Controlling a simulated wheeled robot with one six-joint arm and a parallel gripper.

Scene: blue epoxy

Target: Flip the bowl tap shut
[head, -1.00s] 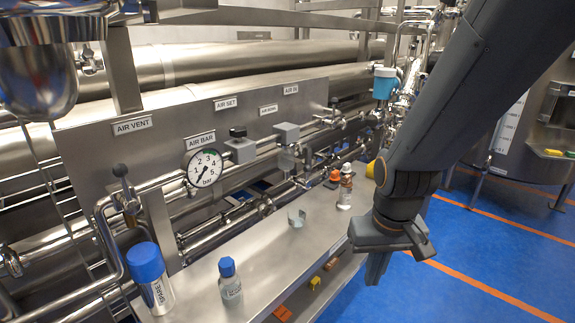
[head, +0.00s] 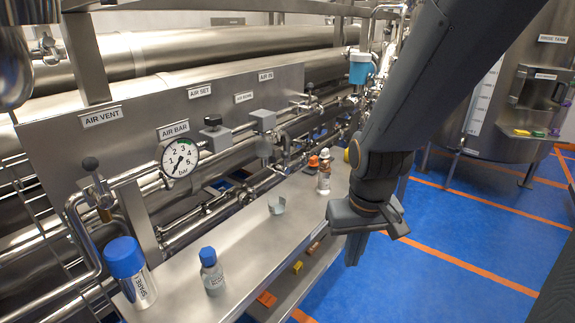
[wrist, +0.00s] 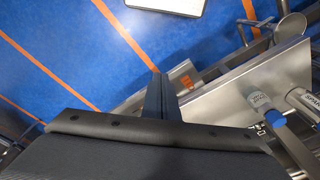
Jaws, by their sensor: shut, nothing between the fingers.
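No tap in view is labelled as the bowl tap, so I cannot tell which it is.
The AIR BAR gauge (head: 180,158) is on the pipe. Blue floor (head: 450,240) at right is clear.

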